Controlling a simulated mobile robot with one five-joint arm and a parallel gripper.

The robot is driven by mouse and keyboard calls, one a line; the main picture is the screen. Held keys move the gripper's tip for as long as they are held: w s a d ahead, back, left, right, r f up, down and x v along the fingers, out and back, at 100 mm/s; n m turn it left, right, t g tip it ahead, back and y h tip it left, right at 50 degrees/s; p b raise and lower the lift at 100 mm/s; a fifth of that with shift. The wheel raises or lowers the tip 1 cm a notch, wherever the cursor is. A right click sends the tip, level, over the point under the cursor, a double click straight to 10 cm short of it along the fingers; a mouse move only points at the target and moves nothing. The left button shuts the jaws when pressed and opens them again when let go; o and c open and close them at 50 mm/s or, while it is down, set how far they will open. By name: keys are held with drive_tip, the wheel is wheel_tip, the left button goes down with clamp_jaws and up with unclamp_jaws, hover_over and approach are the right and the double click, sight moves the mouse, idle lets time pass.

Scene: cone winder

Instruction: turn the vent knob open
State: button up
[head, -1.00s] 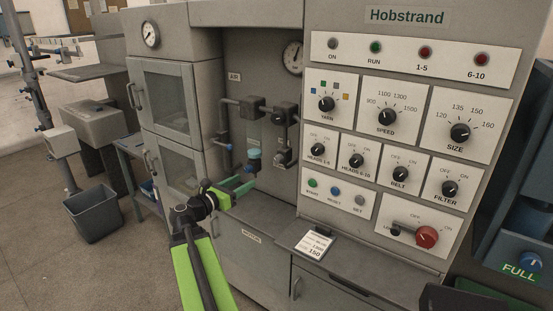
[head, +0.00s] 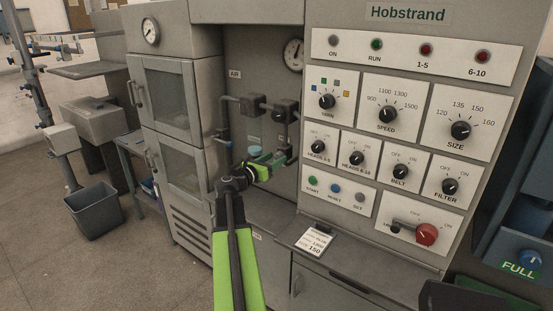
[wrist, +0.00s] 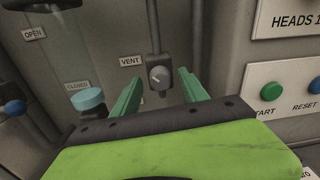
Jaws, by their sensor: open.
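The vent knob (wrist: 158,76) is a small grey knob below a dark vertical pipe, beside a VENT label (wrist: 131,61). A light mark on its face is slanted. In the wrist view it shows between the two green fingers of my gripper (wrist: 160,88), which is open and empty. The fingers point toward the knob, one on each side; I cannot tell how much depth remains between them. In the head view my gripper (head: 276,158) is inside the recess left of the control panel, and it hides the knob there.
A blue-capped fitting (wrist: 88,99) is left of the fingers, near OPEN and CLOSED labels. The control panel wall (wrist: 245,70) with START and RESET buttons stands close on the right. Pipes and black fittings (head: 252,103) are above my gripper in the head view.

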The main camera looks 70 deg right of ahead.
drive_tip(key=shift+s+d, duration=0.25)
drive_tip(key=shift+d, duration=0.3)
drive_tip(key=shift+c, duration=0.3)
clamp_jaws()
drive_tip(key=shift+d, duration=0.15)
